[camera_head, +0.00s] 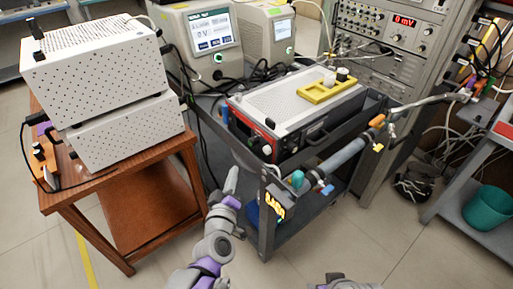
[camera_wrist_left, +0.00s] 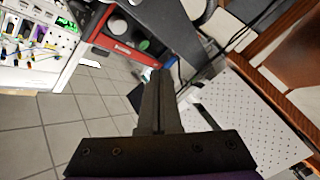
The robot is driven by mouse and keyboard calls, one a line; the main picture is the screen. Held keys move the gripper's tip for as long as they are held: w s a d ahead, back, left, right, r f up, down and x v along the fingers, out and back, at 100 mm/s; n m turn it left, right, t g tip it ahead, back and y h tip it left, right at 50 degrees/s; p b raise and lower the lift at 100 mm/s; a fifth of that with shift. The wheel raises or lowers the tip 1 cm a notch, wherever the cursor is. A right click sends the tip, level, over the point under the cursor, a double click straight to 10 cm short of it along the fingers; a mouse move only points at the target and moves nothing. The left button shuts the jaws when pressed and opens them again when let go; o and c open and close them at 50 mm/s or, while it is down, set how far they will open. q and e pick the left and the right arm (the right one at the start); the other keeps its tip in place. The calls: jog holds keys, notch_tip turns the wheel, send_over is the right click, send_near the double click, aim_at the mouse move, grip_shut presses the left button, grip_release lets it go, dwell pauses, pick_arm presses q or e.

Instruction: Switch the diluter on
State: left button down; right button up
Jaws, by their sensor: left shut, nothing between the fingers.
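No label I can read names the diluter. A box with a red and black front (camera_head: 250,135) and a pale perforated top sits on the dark cart, with knobs and a handle on its front. My left gripper (camera_head: 233,170) is shut and empty, low in front of the cart's left side, apart from that front. No power switch can be made out clearly. My right gripper is not in view; only a grey arm part shows at the bottom edge.
A yellow tray (camera_head: 328,90) sits on the box. Two screened instruments (camera_head: 207,40) stand behind. White perforated boxes (camera_head: 125,130) stand on a wooden table (camera_head: 60,212) at left. A grey tube (camera_head: 345,158) runs along the cart's right side. Floor is clear in front.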

aim_at(267, 150)
pick_arm(q)
jog(key=shift+w+a, duration=0.15)
jog(key=shift+w, duration=0.05)
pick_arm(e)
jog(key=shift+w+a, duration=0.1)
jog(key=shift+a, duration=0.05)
pick_arm(q)
jog(key=shift+w+d+b, duration=0.25)
jog(key=shift+w+d, duration=0.6)
jog(key=shift+d, duration=0.35)
jog(key=shift+w+d+b, duration=0.25)
jog(key=shift+w+d, duration=0.65)
jog(key=shift+d, duration=0.35)
jog(key=shift+w+d+b, duration=0.25)
jog(key=shift+w+d, duration=0.6)
jog(key=shift+d, duration=0.35)
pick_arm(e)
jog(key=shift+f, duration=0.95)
